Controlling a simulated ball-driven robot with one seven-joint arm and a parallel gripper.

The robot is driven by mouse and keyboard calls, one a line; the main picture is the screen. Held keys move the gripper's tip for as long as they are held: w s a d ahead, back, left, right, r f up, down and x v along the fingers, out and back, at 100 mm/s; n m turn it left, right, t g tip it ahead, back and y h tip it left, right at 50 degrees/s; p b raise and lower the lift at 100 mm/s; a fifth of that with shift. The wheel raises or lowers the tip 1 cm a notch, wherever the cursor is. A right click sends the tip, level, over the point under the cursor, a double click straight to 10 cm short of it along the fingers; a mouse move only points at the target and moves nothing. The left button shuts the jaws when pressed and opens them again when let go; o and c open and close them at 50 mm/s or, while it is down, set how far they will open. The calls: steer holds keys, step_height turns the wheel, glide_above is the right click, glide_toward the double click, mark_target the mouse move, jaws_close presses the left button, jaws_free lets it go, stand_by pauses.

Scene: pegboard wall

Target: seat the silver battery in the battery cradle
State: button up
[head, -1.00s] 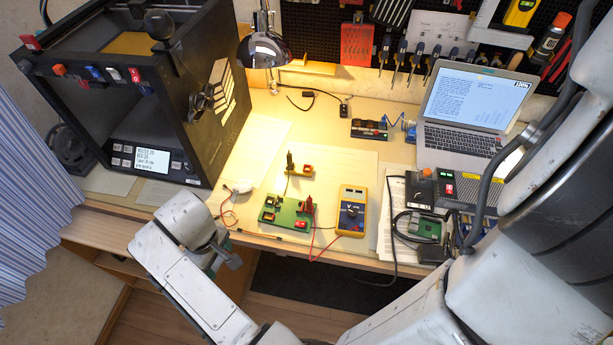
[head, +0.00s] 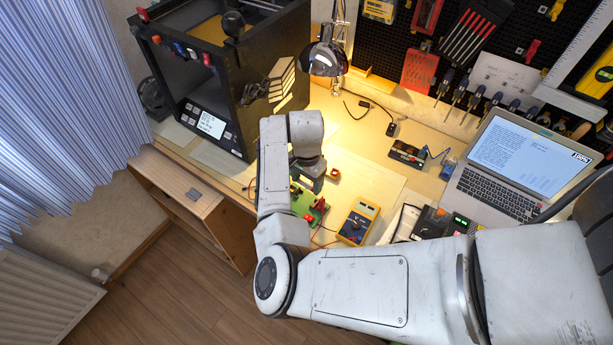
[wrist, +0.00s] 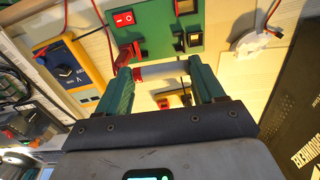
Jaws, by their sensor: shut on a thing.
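My gripper (wrist: 163,72) is shut on the silver battery (wrist: 165,71), a pale cylinder with a reddish end at the left in the wrist view. The battery lies crosswise between my two green fingers, close to the edge of a green board (wrist: 158,42). In the head view my gripper (head: 309,174) is above the desk beside the green board (head: 306,204), and my arm hides the battery there. I cannot tell for sure which item is the battery cradle. A black holder (head: 407,154) with colored parts lies farther back on the desk.
A yellow multimeter (head: 358,221) lies right of the green board; it shows at left in the wrist view (wrist: 66,62). A laptop (head: 516,165) stands at right, a black printer-like box (head: 218,75) at left, and a lamp (head: 325,58) behind. Thin wires cross the desk.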

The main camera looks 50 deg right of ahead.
steer(key=b, duration=0.5)
glide_above(306, 200)
steer(key=shift+d+f, duration=0.1)
steer(key=shift+f, duration=2.65)
steer(key=shift+p, duration=0.5)
steer(key=shift+f, duration=0.3)
steer(key=o, duration=1.1)
steer(key=shift+r, duration=0.1)
steer(key=shift+r+p, duration=2.05)
steer(key=shift+r, duration=0.4)
